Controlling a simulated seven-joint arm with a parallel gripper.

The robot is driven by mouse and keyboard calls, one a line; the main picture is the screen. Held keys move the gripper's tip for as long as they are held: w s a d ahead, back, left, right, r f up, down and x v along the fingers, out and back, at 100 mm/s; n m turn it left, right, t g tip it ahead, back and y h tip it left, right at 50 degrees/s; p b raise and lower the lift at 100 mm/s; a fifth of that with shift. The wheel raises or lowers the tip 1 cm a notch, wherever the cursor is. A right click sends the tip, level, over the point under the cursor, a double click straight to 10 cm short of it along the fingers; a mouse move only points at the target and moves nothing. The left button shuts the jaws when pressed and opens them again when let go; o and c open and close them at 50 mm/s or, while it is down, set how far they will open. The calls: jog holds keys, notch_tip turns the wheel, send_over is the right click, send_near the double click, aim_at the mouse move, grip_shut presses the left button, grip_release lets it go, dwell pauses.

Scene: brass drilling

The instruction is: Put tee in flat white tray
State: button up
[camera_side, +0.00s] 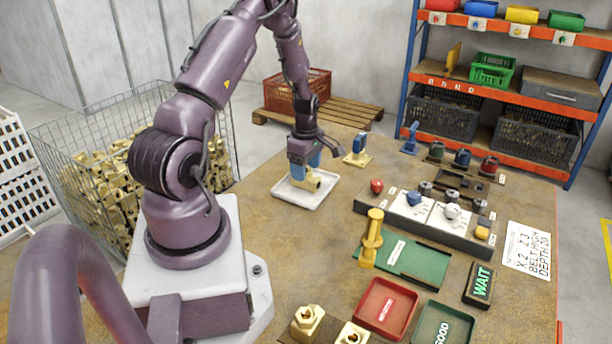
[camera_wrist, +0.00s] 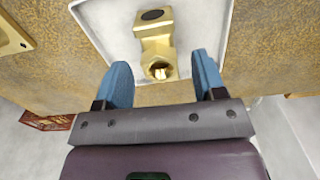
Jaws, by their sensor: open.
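The brass tee (camera_side: 309,181) lies in the flat white tray (camera_side: 318,198) near the back left of the table. In the wrist view the tee (camera_wrist: 154,40) rests on the floor of the white tray (camera_wrist: 106,38), with one round opening facing my gripper. My gripper (camera_side: 304,162) is over the tray, right by the tee. In the wrist view the blue fingers of my gripper (camera_wrist: 163,78) are spread apart, with the tee's near end between and just beyond their tips. Nothing is clasped. In the side view the fingers partly hide the tee.
A wire cage of brass parts (camera_side: 95,165) is at left. Table front of the white tray is clear.

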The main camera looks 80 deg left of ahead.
notch_tip(320, 180, up, 9)
jog(key=w+d+r+m+t, duration=0.1)
jog(key=w+d+r+m, duration=0.3)
jog(key=d+r+m, duration=0.45)
jog(key=s+d+r+m+t, duration=0.1)
jog(key=s+d+r+m, duration=0.2)
jog(key=d+m, duration=0.3)
jog(key=s+d+r+m+t, duration=0.2)
jog(key=d+r+m, duration=0.3)
jog(key=d, duration=0.4)
jog(key=s+d+r+m+t, duration=0.1)
jog(key=s+d+r+m, duration=0.3)
jog(key=d+m, duration=0.3)
jog(key=shift+s+d+r+t, duration=0.3)
jog(key=shift+s+r, duration=0.1)
jog(key=shift+s, duration=0.05)
jog(key=shift+m, duration=0.25)
